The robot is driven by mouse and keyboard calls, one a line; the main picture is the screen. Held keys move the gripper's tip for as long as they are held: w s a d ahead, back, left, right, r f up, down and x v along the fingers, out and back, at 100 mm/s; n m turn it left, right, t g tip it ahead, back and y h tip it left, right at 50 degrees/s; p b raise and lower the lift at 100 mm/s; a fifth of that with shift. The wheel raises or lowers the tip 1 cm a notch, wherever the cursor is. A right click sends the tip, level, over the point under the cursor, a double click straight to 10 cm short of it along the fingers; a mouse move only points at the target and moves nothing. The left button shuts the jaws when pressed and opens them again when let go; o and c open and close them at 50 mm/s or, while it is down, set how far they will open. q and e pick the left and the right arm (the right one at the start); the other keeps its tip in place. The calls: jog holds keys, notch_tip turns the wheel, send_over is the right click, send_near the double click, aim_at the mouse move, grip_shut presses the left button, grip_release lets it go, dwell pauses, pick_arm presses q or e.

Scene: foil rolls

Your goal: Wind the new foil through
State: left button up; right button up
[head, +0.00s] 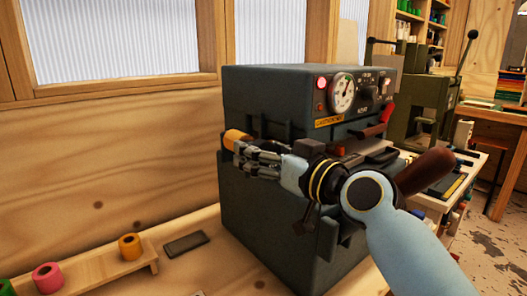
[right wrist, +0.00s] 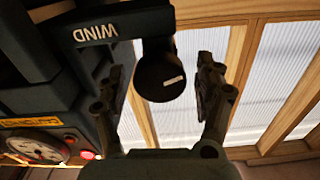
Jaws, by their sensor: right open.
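The dark grey machine (head: 270,100) stands on the bench, with a dial (head: 342,93), a lit red lamp (head: 321,83) and a red-tipped lever (head: 386,114). An orange-tan cylinder (head: 237,137) shows at its left side. My right gripper (head: 242,157) is open just below that cylinder. In the right wrist view, a round black knob (right wrist: 160,80) with a small white mark lies between the open fingers, with gaps on both sides. A block marked WIND (right wrist: 97,32) is beside it. I cannot tell whether the knob is nearer or farther than the fingertips. My left gripper is not in view.
A wooden rack (head: 105,268) at lower left holds an orange roll (head: 129,246), a pink roll (head: 47,277) and a green roll (head: 6,288). A flat dark block (head: 186,243) lies on the bench. A green press (head: 425,105) stands behind at right.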

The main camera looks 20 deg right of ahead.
jog(key=c, duration=1.2)
jog(key=m+p, duration=0.2)
jog(key=m, duration=0.3)
jog(key=m+p, duration=0.2)
jog(key=m, duration=0.3)
jog(key=shift+d, duration=0.1)
jog(key=m+p, duration=0.2)
jog(key=m, duration=0.3)
jog(key=shift+f+m, duration=0.15)
jog(key=shift+m, duration=0.25)
jog(key=shift+f+m+p, duration=0.1)
jog(key=shift+m+p, duration=0.5)
jog(key=shift+m, duration=1.3)
